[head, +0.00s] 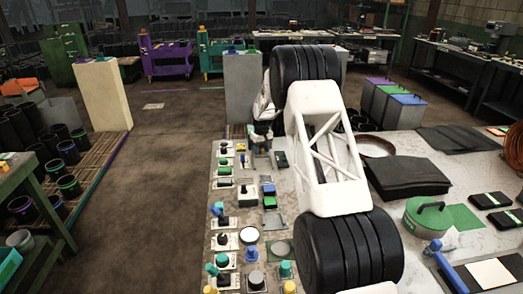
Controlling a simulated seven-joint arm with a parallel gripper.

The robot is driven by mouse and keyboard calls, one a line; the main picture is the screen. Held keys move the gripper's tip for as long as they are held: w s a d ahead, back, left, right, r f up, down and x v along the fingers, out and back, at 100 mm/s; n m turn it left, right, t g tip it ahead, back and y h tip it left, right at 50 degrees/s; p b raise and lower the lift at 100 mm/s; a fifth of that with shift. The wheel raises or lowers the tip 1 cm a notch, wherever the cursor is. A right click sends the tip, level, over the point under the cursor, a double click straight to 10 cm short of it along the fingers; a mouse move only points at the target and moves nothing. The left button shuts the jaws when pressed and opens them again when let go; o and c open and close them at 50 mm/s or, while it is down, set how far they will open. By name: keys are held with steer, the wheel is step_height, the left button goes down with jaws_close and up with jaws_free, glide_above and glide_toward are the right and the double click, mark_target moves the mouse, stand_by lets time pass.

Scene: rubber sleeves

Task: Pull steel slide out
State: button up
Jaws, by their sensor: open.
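My gripper (260,143) is small and partly seen at the far end of my arm, low over the back right part of a worn grey panel (234,181). It is open. My own arm's white links and black ribbed joints cover much of the space around it. I cannot tell whether the gripper touches anything. The panel carries rows of small knobs, levers and switches in blue, teal, green, black and yellow. I cannot single out the steel slide among these fittings at this size. Part of the panel's right side is hidden behind my arm.
The pale table right of my arm holds a stack of black rubber sheets (407,177), a round green lidded container (428,215) and a blue-handled tool (443,263). Grey bins with coloured lids (392,100) stand behind. Black sleeves fill a rack (63,160) at left. The floor between is clear.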

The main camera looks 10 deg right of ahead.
jaws_close()
steer(key=shift+s, duration=0.1)
stand_by(0.3)
steer(key=shift+s, duration=5.15)
jaws_free()
